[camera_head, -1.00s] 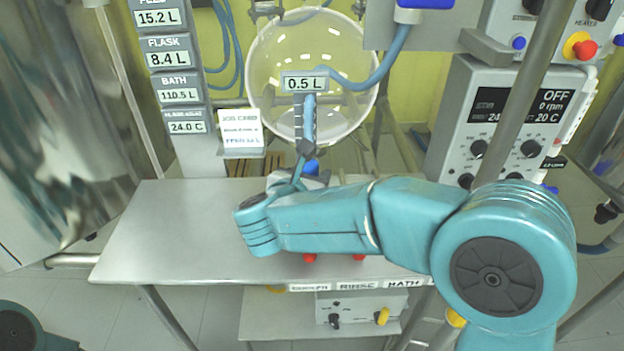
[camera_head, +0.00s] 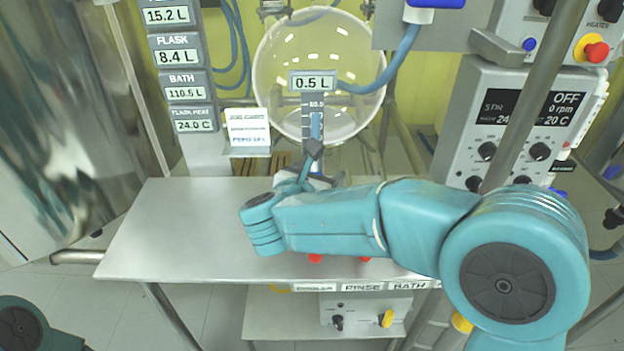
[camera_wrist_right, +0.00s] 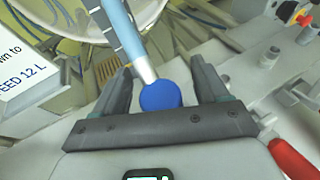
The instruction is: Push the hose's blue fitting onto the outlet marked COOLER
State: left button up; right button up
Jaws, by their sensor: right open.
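The blue-grey hose (camera_head: 388,68) comes down from upper right, passes behind the 0.5 L sign and hangs in front of a marked scale. Its round blue fitting (camera_wrist_right: 160,96) is at the lower end in the right wrist view. My right gripper (camera_head: 318,160) is open, with one finger on each side of the fitting and gaps visible. The COOLER label (camera_head: 314,287) is on the bench's front edge, left of RINSE and BATH. A red part (camera_head: 315,258) shows above it; the outlet itself is mostly hidden by my arm.
The steel bench top (camera_head: 180,230) is clear on the left. A job card (camera_head: 248,128) stands behind it, near a round glass vessel (camera_head: 275,70). A control box (camera_head: 515,125) and a slanting metal post stand at right. A red handle (camera_wrist_right: 292,158) is right of the gripper.

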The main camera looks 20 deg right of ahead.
jog(key=f, duration=0.1)
jog(key=s+a+f, duration=0.1)
jog(key=f, duration=0.1)
jog(key=shift+s+a+g+y, duration=0.15)
jog(key=shift+s+g+y, duration=0.05)
jog(key=shift+g+y, duration=0.1)
jog(key=r+p+v, duration=0.1)
jog(key=r+v, duration=0.1)
jog(key=v, duration=1.3)
jog(key=shift+r, duration=0.3)
jog(key=shift+w, duration=0.15)
